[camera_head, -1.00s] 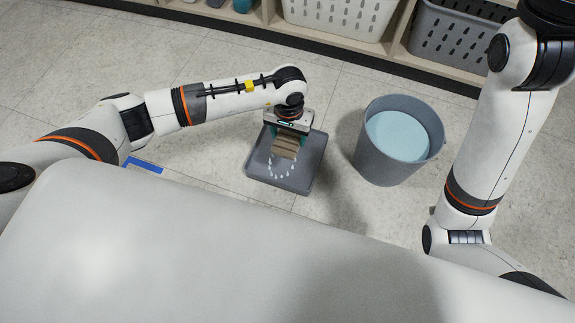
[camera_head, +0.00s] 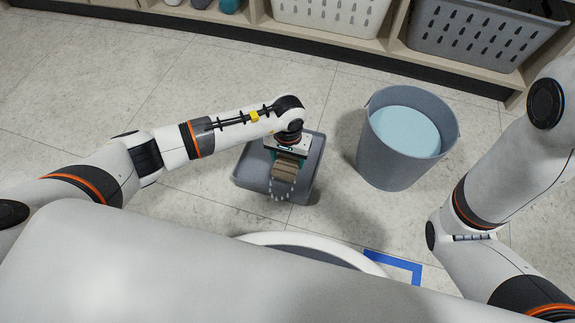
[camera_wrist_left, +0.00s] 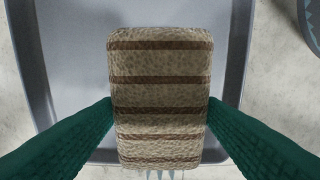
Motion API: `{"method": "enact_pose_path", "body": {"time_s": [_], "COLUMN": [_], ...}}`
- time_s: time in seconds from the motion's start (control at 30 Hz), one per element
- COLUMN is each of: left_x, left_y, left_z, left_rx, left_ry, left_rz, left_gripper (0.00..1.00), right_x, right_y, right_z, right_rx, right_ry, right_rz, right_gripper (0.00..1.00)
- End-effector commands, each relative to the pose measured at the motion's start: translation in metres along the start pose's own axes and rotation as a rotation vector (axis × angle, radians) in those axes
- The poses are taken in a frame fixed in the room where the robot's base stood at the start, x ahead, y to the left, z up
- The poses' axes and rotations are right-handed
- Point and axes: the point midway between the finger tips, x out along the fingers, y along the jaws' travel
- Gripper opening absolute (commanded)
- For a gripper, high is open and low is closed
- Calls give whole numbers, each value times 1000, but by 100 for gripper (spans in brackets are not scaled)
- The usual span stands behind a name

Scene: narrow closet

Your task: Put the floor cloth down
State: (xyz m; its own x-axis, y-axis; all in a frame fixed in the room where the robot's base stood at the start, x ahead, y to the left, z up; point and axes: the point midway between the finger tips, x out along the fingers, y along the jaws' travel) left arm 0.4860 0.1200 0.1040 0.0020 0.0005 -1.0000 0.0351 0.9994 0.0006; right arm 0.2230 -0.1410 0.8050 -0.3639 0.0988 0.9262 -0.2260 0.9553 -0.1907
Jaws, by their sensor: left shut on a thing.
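The floor cloth (camera_head: 286,170) is a folded tan block with brown stripes. My left gripper (camera_head: 287,158) is shut on it. In the left wrist view the cloth (camera_wrist_left: 160,100) sits upright between the two green fingers. Pale drops (camera_head: 281,191) show just below the cloth. The cloth hangs above a shallow grey tray (camera_head: 250,165) on the floor; the tray's floor and rim also show behind the cloth in the left wrist view (camera_wrist_left: 75,60). I cannot tell the exact gap between cloth and tray. My right gripper is out of view; only its arm shows at the right.
A grey bucket (camera_head: 385,165) holding pale blue water stands right of the tray. A shelf with a white basket (camera_head: 335,15) and a grey basket (camera_head: 480,35) runs along the back. A blue floor marking (camera_head: 405,265) lies at lower right. Floor left of the tray is clear.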

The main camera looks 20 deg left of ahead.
Motion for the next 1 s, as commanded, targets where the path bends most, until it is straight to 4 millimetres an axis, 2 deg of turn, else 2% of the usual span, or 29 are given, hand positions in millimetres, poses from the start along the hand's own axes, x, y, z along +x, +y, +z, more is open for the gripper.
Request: {"method": "enact_pose_path", "body": {"time_s": [0.03, 0.13, 0.53, 0.57, 0.67, 1.0], "left_x": [14, 28, 31, 29, 29, 25], "left_y": [-1, 0, 0, 0, 0, 0], "left_z": [-1, -1, 0, 0, 0, -1], "left_rx": [-1, -1, 0, 0, 0, -1], "left_ry": [2, 2, 1, 1, 1, 2], "left_rz": [-1, -1, 1, 1, 1, 0], "left_gripper": [45, 45, 45, 68, 84, 85], "right_x": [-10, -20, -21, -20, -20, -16], "right_y": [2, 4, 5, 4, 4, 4], "right_z": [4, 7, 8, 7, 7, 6], "right_rx": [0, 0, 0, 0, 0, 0], "right_ry": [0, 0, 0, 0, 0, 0], "right_rz": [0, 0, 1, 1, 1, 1], "right_gripper": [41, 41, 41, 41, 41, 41]}}
